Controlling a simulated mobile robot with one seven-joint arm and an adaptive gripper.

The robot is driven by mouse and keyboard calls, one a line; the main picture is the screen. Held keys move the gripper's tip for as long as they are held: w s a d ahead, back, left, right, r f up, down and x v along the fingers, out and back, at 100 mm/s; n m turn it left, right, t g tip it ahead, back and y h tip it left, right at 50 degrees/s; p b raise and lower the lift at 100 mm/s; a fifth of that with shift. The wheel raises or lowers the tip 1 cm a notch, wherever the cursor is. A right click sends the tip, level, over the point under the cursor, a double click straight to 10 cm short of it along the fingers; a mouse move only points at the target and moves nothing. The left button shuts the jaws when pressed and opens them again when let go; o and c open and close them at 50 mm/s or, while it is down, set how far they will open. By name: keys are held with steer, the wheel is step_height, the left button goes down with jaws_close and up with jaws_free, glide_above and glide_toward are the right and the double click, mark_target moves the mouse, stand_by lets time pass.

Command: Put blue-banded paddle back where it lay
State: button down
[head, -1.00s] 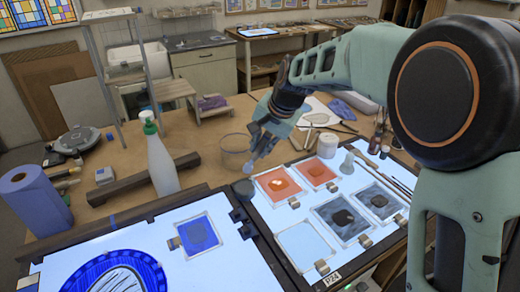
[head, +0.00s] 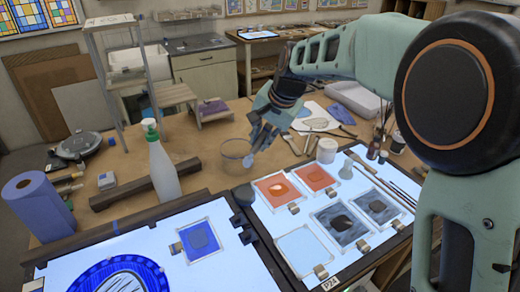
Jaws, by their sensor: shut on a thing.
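My gripper (head: 262,132) is shut on a thin tool with a small pale, bluish rounded end (head: 248,160), which I take for the paddle. Its blue band cannot be made out, and the fingers hide most of its handle. The paddle hangs tilted downward, with its end low beside or over the rim of the clear glass bowl (head: 236,150). I cannot tell whether it touches the bowl. The lit panel (head: 268,222) with paint-sample tiles lies in front of the gripper.
A white spray bottle (head: 163,165) stands left of the bowl. Orange tiles (head: 278,188) and grey tiles (head: 340,222) lie on the panel. Brushes (head: 385,178) lie at its right, near a white jar (head: 327,150). A white sheet (head: 322,120) with tools lies behind. Bare tabletop shows left of the bowl.

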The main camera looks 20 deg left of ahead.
mark_target(260, 146)
steer(key=shift+r, duration=3.15)
